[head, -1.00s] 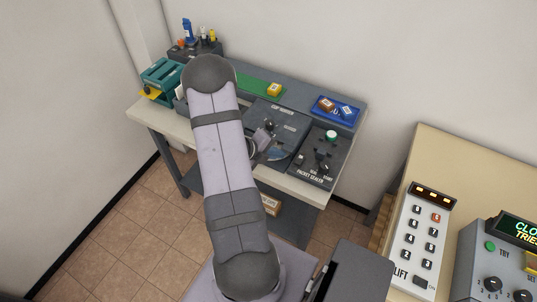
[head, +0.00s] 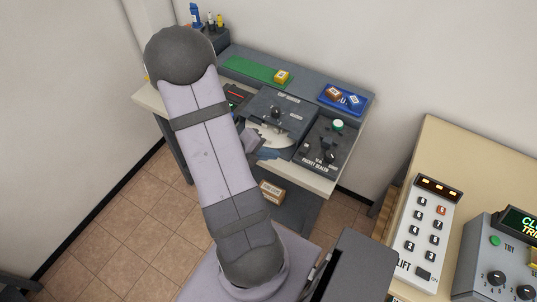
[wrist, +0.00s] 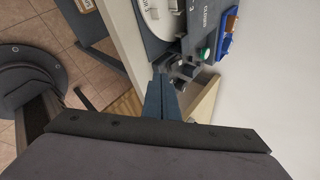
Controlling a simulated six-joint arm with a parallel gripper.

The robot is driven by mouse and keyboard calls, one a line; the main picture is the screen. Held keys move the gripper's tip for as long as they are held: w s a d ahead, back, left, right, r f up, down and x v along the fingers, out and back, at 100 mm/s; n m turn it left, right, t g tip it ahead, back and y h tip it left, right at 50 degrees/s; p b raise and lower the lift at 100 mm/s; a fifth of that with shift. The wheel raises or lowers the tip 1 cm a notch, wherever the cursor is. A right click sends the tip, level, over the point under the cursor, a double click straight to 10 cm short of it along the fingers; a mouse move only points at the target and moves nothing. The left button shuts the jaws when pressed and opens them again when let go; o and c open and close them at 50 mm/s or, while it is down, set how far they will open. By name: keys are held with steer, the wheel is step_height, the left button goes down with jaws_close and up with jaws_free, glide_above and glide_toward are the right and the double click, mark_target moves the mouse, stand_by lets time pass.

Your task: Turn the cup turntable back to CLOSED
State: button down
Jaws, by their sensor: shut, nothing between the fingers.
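The cup turntable is a pale disc (head: 272,137) partly under the front of a dark grey housing (head: 282,108) on the bench. The disc also shows at the top of the wrist view (wrist: 151,14), with small dark marks I cannot read. My gripper shows in the wrist view (wrist: 161,77) as two blue-grey fingers, shut and empty. Its tips appear near the bench's front edge, below and right of the disc in that view. I cannot tell whether they touch anything. In the head view my arm hides part of the bench and most of the gripper.
A packet sealer panel (head: 326,146) with a green button and dark knobs stands right of the housing. A blue tray (head: 344,100) with small boxes and a green mat (head: 248,70) lie behind. A cardboard box (head: 272,191) sits below the bench. A lift keypad (head: 428,235) stands at right.

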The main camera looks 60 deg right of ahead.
steer(key=w+a+f+n+t+b, duration=0.1)
steer(key=w+a+f+b, duration=0.25)
steer(key=f+b, duration=0.55)
steer(key=w+a+f+n+t+b, duration=0.15)
steer(key=w+f+b, duration=0.25)
steer(key=f+b, duration=0.4)
steer(key=w+a+f+t+h+b, duration=0.2)
steer(key=w+f+b, duration=0.6)
steer(key=w+b, duration=0.3)
steer(key=w+d+r+m+h+b, duration=0.1)
steer(key=w+d+r+m+h, duration=0.3)
steer(key=r+m, duration=0.6)
step_height(320, 180, up, 7)
steer(key=s+m+g+h, duration=0.2)
steer(key=m+g+h, duration=0.1)
steer(key=m, duration=2.3)
steer(key=shift+a+g, duration=0.15)
steer(key=shift+g, duration=0.7)
